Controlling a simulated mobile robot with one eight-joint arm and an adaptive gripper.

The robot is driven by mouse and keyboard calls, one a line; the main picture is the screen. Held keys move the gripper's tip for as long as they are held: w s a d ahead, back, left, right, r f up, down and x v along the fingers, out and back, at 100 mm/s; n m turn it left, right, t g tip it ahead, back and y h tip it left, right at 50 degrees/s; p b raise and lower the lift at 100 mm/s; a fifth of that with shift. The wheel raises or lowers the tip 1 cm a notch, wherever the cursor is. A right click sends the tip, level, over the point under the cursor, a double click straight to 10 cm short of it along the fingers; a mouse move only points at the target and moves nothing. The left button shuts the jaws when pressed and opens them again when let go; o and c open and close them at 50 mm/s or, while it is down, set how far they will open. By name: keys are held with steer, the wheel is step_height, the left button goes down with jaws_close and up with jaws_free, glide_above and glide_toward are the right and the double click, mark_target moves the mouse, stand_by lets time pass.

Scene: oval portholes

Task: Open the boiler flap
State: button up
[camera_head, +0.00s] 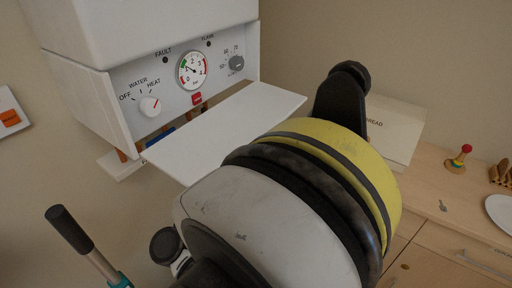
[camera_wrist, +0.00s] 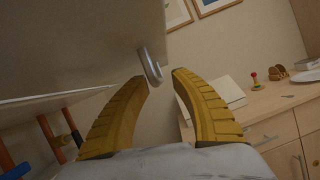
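The boiler flap (camera_head: 225,132) is a flat white panel. In the head view it is folded down, standing out roughly level from the boiler front, with the control panel (camera_head: 190,82) exposed above it. In the wrist view a pale panel, apparently the flap (camera_wrist: 80,40), fills the upper left, with a grey metal handle (camera_wrist: 152,66) at its right. My gripper (camera_wrist: 161,78) has two yellow fingers spread apart. The handle lies just beyond and between the fingertips, nearer the left one; I cannot tell whether they touch. In the head view my arm hides the gripper.
The white boiler (camera_head: 150,30) hangs on the wall, with pipes (camera_wrist: 60,135) below. At right, a wooden counter (camera_head: 425,185) holds a bread box (camera_head: 393,130), a ring toy (camera_head: 457,160) and a plate (camera_head: 502,210). A dark-handled tool (camera_head: 70,230) stands at lower left.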

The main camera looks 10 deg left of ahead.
steer(key=shift+x, duration=0.9)
jaws_close()
steer(key=shift+a, duration=0.1)
